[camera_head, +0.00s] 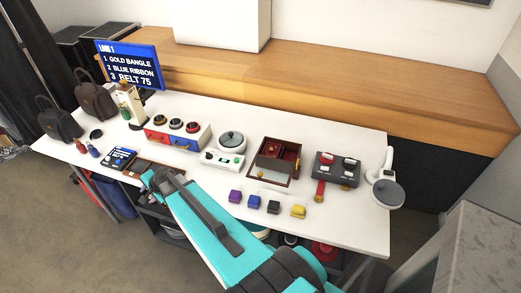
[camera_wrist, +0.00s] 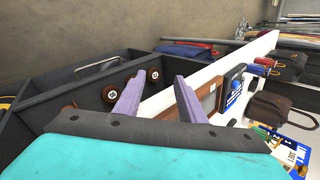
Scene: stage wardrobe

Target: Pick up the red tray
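In the head view, a dark brown box (camera_head: 258,172) with a red-lined inside stands open on the table right of centre. A red tray-like insert (camera_head: 274,150) seems to sit in its back part; its edges are too small to tell clearly. In the wrist view I see no red tray. My gripper shows there as two lavender fingers (camera_wrist: 156,92), spread apart with nothing between them. They are beside the white table edge (camera_wrist: 225,70), over dark open compartments. In the head view my arm reaches to the table's front left, well left of the brown box; the fingertips are hidden.
On the white table (camera_head: 330,222) stand a blue list sign (camera_head: 130,65), dark bags (camera_head: 58,122), a drawer unit with round tops (camera_head: 178,137), a scale-like device (camera_head: 228,143), coloured blocks (camera_head: 253,202) and a grey switch box (camera_head: 337,168). Dark compartments (camera_wrist: 75,80) hold round brown pieces.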

